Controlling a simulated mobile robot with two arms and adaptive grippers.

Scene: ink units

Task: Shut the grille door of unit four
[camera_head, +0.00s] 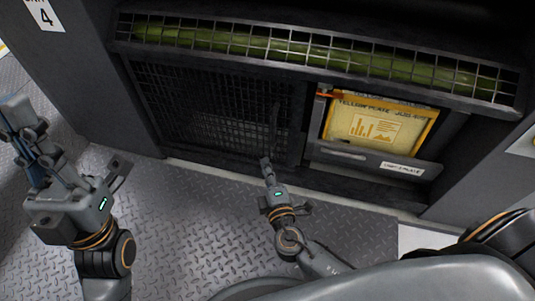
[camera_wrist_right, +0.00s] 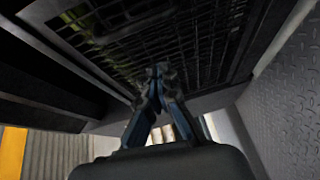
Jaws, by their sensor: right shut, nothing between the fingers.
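The grille door (camera_head: 205,108) of unit four is a dark mesh panel with a vertical handle (camera_head: 273,130) near its right side. It lies about in line with the unit's front; I cannot tell whether a small gap remains. My right gripper (camera_head: 265,162) is shut and empty, low in front of the door's right part, below the handle. In the right wrist view the closed fingertips (camera_wrist_right: 158,72) point at the mesh (camera_wrist_right: 165,38); contact is unclear. My left gripper (camera_head: 18,118) is at the left, away from the door; its finger gap is unclear.
A label with a 4 (camera_head: 44,14) marks the left panel. A fixed mesh guard (camera_head: 310,48) covers a green roller above. Right of the door, a yellow plate (camera_head: 375,125) stands in a bay above a drawer front (camera_head: 350,157). Tread-plate floor (camera_head: 190,225) lies clear in front.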

